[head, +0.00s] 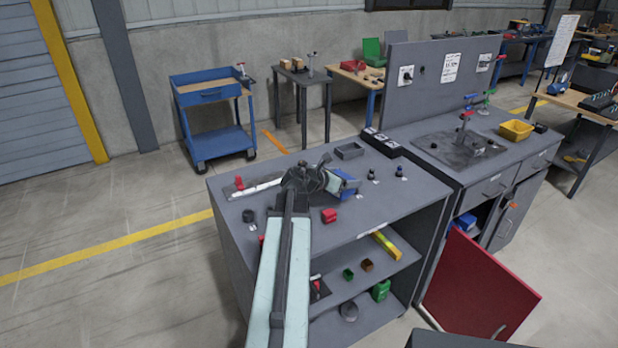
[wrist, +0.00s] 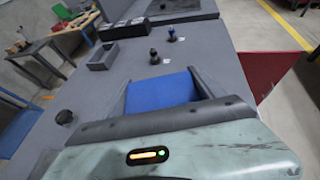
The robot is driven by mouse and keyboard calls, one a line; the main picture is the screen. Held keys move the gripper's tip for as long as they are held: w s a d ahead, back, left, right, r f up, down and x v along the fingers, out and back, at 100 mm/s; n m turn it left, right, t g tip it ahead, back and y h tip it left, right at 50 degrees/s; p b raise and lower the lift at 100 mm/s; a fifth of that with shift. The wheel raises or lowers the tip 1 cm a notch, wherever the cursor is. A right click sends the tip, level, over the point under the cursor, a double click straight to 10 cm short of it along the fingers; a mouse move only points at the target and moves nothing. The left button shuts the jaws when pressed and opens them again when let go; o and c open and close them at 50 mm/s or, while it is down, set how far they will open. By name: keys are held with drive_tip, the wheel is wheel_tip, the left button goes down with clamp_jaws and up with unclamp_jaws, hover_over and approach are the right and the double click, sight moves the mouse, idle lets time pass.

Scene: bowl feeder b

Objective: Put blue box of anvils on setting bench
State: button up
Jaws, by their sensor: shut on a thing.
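The blue box (head: 347,184) is between the fingers of my gripper (head: 338,183), over the near grey bench top (head: 285,218). In the wrist view the blue box (wrist: 162,91) sits between both fingers of my gripper (wrist: 162,97), which are shut on it. I cannot tell whether it touches the bench top, and its contents are hidden. No label shows which bench is the setting bench. A second grey bench (head: 513,150) with a back panel adjoins on the right.
A grey tray (head: 350,151), small dark pieces and a red block (head: 329,215) stand on the near bench. The right bench holds a yellow bin (head: 516,130) and a fixture plate (head: 460,149). A red cabinet door (head: 478,285) hangs open below. A blue cart (head: 212,115) stands behind.

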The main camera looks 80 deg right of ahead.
drive_tip(key=w, duration=0.1)
drive_tip(key=w+m+g+y, duration=0.1)
drive_tip(key=w, duration=0.1)
drive_tip(key=w+m+g, duration=0.1)
drive_tip(key=shift+w+d+f+y, duration=0.1)
drive_tip(key=shift+w+d+y, duration=0.2)
drive_tip(key=shift+d, duration=0.1)
drive_tip(key=shift+w+a+m+g, duration=0.25)
drive_tip(key=shift+a+m+g, duration=0.1)
drive_tip(key=shift+m+g, duration=0.15)
drive_tip(key=w, duration=0.5)
drive_tip(key=w+f+b, duration=0.1)
drive_tip(key=w, duration=0.8)
drive_tip(key=shift+w+d+f+b, duration=0.15)
drive_tip(key=shift+w+b, duration=0.2)
drive_tip(key=shift+w, duration=0.05)
drive_tip(key=shift+w, duration=0.55)
wheel_tip(320, 180, down, 4)
drive_tip(key=b, duration=0.4)
drive_tip(key=shift+r, duration=0.2)
drive_tip(key=o, duration=1.8)
drive_tip(key=shift+f, duration=0.1)
